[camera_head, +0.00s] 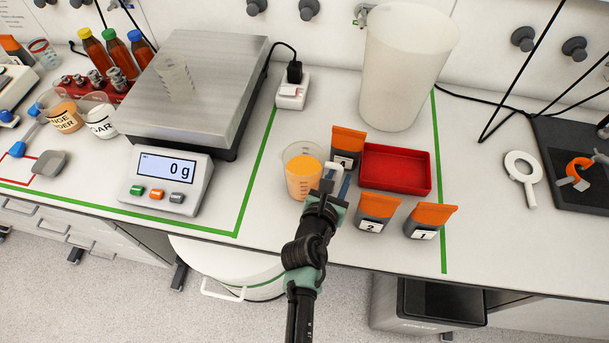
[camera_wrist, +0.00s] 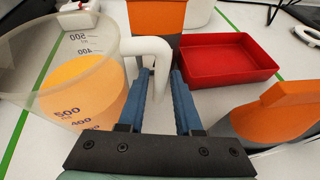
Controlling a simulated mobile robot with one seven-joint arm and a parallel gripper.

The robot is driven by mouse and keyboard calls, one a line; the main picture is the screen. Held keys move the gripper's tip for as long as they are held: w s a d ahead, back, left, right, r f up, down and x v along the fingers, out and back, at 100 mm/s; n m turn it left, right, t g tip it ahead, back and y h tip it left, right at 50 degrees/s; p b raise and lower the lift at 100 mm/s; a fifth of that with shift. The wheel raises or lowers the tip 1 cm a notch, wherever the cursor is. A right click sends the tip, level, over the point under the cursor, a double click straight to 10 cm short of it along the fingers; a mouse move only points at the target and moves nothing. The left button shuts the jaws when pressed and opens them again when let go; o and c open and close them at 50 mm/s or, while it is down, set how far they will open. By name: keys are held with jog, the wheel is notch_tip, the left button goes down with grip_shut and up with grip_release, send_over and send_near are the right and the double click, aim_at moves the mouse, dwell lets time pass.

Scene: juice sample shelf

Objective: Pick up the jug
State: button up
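The jug (camera_head: 304,176) is a clear measuring jug with an orange filling and a white handle. It stands upright on the bench, left of the red tray. In the wrist view the jug (camera_wrist: 82,90) fills the left side, with scale marks on its wall. My gripper (camera_head: 334,186) is at the jug's right side. In the wrist view my gripper (camera_wrist: 160,82) has its two blue fingers apart on either side of the handle (camera_wrist: 158,60). The left finger is between handle and jug wall, the right finger outside. Narrow gaps seem to show beside the handle.
Several orange-topped containers stand close by: one (camera_head: 347,145) behind the gripper, others (camera_head: 377,211) in front of the red tray (camera_head: 425,190). A scale (camera_head: 170,185) reading 0 g stands left. A large white bucket (camera_head: 405,70) stands behind. Bench between scale and jug is free.

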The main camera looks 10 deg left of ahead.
grip_shut()
dwell(0.3)
dwell(0.9)
jog(key=shift+r, duration=0.2)
